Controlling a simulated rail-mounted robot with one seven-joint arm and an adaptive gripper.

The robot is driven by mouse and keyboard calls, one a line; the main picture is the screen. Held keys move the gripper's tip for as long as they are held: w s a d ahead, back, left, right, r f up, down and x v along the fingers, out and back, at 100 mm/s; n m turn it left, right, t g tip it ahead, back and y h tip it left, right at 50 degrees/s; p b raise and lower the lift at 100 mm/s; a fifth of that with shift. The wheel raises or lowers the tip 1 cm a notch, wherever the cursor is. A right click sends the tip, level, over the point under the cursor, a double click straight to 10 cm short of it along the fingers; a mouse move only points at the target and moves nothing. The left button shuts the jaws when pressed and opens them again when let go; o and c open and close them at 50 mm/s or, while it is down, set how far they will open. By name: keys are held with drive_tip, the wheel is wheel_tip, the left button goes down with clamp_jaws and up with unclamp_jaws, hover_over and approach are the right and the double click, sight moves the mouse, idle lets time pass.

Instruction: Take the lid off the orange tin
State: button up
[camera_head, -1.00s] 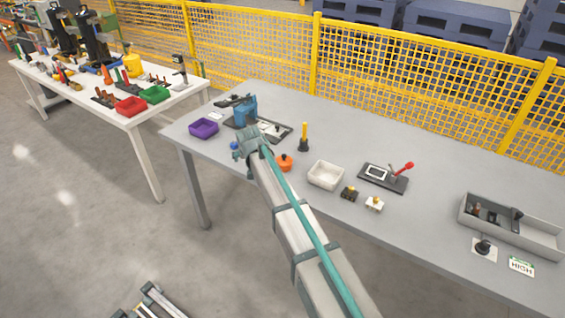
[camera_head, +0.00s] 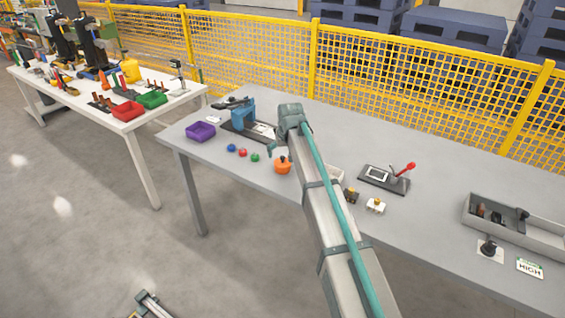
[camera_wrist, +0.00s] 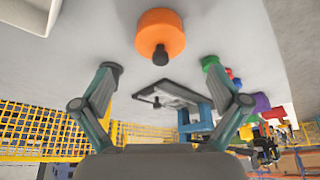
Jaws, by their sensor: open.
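The orange tin (camera_head: 283,167) stands upright near the front edge of the grey table (camera_head: 440,215), with a black knob on its lid. In the wrist view the tin (camera_wrist: 160,30) is at top centre, its black knob (camera_wrist: 160,55) pointing down the picture toward my gripper. The lid's seam cannot be made out. My gripper (camera_wrist: 161,66) is open and empty, its fingers spread on either side of the knob's line. The knob appears beyond the fingertips, with no contact visible. In the head view my arm hides most of my gripper, and one finger shows just above the tin.
A purple bin (camera_head: 200,131) and blue press (camera_head: 243,116) stand farther left. Right of my arm are a half-hidden white bin (camera_head: 337,174), small blocks (camera_head: 375,206) and a red-levered fixture (camera_head: 387,179).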

sight(283, 159)
drive_tip(key=shift+p+x, duration=0.7)
drive_tip(key=shift+x, duration=1.95)
drive_tip(key=shift+s, duration=0.1)
drive_tip(key=c, duration=1.2)
drive_tip(key=shift+o, duration=0.2)
